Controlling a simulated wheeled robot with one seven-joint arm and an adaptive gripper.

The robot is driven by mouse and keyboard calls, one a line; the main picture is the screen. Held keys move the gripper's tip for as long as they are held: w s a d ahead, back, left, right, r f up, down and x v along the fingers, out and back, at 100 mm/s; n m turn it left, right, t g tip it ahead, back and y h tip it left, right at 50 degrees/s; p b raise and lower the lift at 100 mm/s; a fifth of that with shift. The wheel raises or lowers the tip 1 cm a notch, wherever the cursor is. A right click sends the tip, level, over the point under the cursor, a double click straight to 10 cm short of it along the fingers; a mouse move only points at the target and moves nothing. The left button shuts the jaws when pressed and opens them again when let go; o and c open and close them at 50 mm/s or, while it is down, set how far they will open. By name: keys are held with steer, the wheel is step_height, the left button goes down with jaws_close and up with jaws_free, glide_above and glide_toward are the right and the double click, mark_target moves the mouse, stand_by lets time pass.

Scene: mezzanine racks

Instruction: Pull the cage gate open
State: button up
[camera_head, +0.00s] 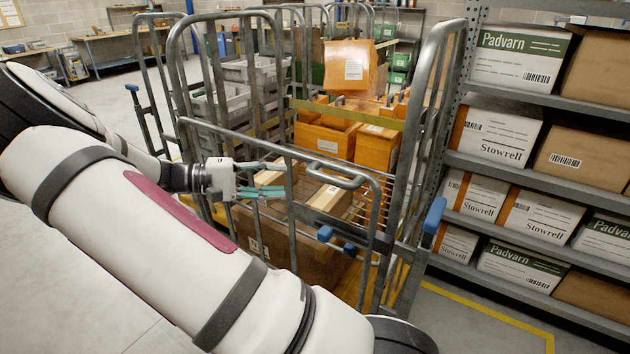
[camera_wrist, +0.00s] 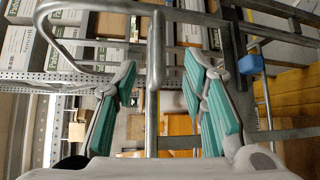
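The cage gate (camera_head: 240,137) is a low grey tubular frame across the near side of a roll cage. A looped tube (camera_head: 340,180) stands out at its upper right. I cannot tell whether the gate is latched. My gripper (camera_head: 284,180) is at the gate's middle, below its top rail, with its teal fingers pointing right. In the wrist view, my gripper (camera_wrist: 160,68) is open, with the fingers apart on either side of an upright gate bar (camera_wrist: 155,90). Neither finger clearly touches it. Blue-ended fittings (camera_head: 435,214) are at the cage's lower right.
The cage holds orange bins (camera_head: 375,148) and cardboard boxes (camera_head: 280,248). A rack of cartons (camera_head: 508,135) stands close on the right. Another cage with grey crates (camera_head: 235,102) is behind left. Floor (camera_head: 85,280) is clear at the left front.

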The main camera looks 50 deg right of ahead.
mark_target(324, 180)
steer(key=p+x, duration=0.2)
steer(key=x, duration=1.1)
steer(key=shift+s+d+r+p, duration=0.1)
steer(key=shift+s+d+p, duration=0.1)
steer(key=shift+d+p, duration=0.1)
steer(key=shift+c, duration=0.4)
steer(key=shift+a, duration=0.1)
jaws_close()
